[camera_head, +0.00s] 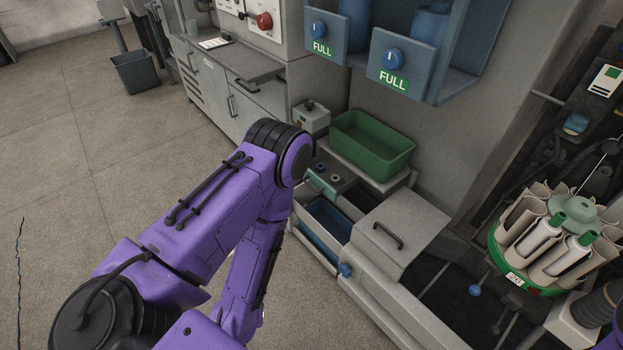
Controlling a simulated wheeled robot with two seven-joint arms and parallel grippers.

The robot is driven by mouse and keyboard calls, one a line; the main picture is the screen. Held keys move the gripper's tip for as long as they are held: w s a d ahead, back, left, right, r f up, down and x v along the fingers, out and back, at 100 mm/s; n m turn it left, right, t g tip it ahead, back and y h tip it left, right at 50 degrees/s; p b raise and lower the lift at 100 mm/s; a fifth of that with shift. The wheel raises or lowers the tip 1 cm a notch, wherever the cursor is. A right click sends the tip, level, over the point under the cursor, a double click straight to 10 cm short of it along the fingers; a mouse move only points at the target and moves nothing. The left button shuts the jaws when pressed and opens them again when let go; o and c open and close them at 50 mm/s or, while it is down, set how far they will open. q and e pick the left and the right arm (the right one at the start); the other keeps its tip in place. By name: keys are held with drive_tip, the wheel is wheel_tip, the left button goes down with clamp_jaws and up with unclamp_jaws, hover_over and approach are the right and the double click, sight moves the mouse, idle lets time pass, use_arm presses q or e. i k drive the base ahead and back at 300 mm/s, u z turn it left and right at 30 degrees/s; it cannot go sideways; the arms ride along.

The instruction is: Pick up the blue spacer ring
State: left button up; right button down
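A green tray (372,143) stands behind the rings. A blue bin (328,232) sits below them, and a grey lid with a handle (400,232) lies right of it.

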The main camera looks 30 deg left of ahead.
sight(321, 167)
drive_tip(key=z, duration=0.05)
drive_tip(key=k, duration=0.1)
drive_tip(key=u, duration=2)
drive_tip(key=i, duration=1.55)
drive_tip(key=z, duration=2.8)
drive_tip(key=i, duration=0.5)
drive_tip(key=u, duration=0.05)
